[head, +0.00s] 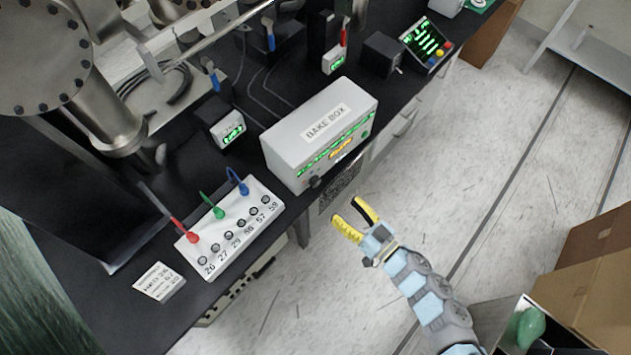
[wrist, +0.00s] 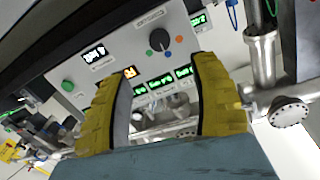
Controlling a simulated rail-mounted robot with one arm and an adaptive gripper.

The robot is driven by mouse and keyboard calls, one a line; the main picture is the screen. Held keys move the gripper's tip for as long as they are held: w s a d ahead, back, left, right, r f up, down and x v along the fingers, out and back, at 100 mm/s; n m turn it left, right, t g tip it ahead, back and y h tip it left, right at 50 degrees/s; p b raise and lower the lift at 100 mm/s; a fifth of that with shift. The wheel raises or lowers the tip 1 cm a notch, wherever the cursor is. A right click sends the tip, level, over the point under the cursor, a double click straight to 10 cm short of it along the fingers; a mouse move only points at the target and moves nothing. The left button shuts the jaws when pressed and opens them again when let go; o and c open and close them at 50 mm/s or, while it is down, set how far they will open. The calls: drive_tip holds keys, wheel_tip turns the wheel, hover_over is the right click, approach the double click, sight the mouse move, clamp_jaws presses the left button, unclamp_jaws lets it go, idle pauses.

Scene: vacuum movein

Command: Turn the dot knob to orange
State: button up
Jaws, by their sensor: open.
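The white bake box (head: 283,151) stands at the bench's front edge in the head view. Its dark knob (head: 315,182) is low on the left of its front face. In the wrist view, a black round knob (wrist: 158,40) with small coloured dots around it is on the panel, beyond the fingertips. An orange and a blue dot lie near it; its exact pointer direction is too small to tell. My gripper (head: 346,209) has yellow fingers, open and empty, in front of the box and apart from it. It also shows in the wrist view (wrist: 165,68).
A green knob (wrist: 67,87) and lit displays (wrist: 130,72) share the panel. A white socket strip (head: 232,228) with coloured plugs lies left of the box. Metal pipes stand at the wrist view's right. The floor (head: 450,140) beside the bench is clear.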

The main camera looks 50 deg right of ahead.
sight(318, 184)
drive_tip(key=w, duration=0.7)
drive_tip(key=w+b, duration=0.1)
drive_tip(key=w, duration=0.3)
drive_tip(key=shift+w+d, duration=0.2)
drive_tip(key=shift+d, duration=0.15)
clamp_jaws()
